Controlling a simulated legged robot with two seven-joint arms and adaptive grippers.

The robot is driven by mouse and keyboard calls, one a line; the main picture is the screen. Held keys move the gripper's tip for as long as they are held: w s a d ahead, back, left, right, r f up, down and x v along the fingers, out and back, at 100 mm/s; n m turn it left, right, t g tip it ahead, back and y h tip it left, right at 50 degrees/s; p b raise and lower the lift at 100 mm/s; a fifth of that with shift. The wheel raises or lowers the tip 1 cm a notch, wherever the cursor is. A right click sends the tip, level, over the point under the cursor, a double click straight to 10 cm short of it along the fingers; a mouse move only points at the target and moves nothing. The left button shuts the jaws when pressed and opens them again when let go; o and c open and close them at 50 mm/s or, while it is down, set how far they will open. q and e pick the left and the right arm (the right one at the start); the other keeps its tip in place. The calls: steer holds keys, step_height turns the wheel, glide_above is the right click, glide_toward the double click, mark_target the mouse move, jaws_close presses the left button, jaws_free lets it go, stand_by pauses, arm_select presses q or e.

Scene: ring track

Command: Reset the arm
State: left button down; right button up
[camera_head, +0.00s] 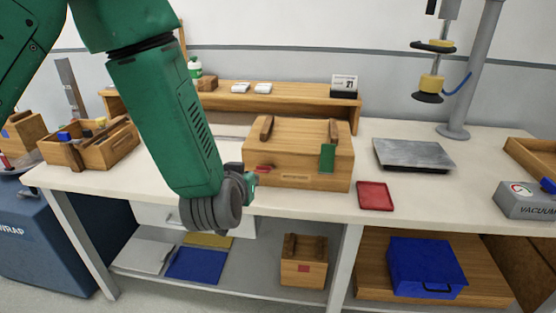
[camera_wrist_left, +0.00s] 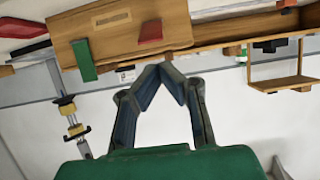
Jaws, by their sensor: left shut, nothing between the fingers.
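My left arm (camera_head: 165,115) comes down from the upper left of the head view in front of the workbench. Its wrist (camera_head: 215,205) is bent at the bench's front edge. In the left wrist view my left gripper (camera_wrist_left: 168,68) has its fingertips together with nothing between them. The head view mostly hides the gripper behind the wrist, left of a wooden box (camera_head: 295,152). The box also shows in the wrist view (camera_wrist_left: 135,38), which appears upside down. My right gripper is in neither view.
A red pad (camera_head: 375,195) and a metal plate (camera_head: 414,154) lie right of the box. A wooden tray (camera_head: 92,146) stands at left. A grey post (camera_head: 478,80) rises at right. A lower shelf holds a blue bin (camera_head: 425,266).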

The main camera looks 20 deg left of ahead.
arm_select(q)
steer(key=s+d+f+m+g+h, duration=0.1)
steer(key=s+f+g, duration=0.2)
steer(key=s+f, duration=0.4)
steer(key=s+d+f+m+g+h, duration=0.15)
steer(key=s+f, duration=0.35)
steer(key=f, duration=0.5)
steer(key=s+a+f+g, duration=0.1)
steer(key=s+f+g, duration=0.3)
steer(key=s, duration=0.6)
steer(key=s+a+f+g, duration=0.2)
steer(key=s+f, duration=0.5)
steer(key=s, duration=0.4)
steer(key=shift+s+a+m+g, duration=0.25)
steer(key=shift+m+g, duration=0.1)
steer(key=shift+g, duration=0.5)
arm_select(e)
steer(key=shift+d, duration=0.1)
arm_select(q)
steer(key=shift+d+f+h, duration=0.1)
steer(key=shift+h, duration=0.15)
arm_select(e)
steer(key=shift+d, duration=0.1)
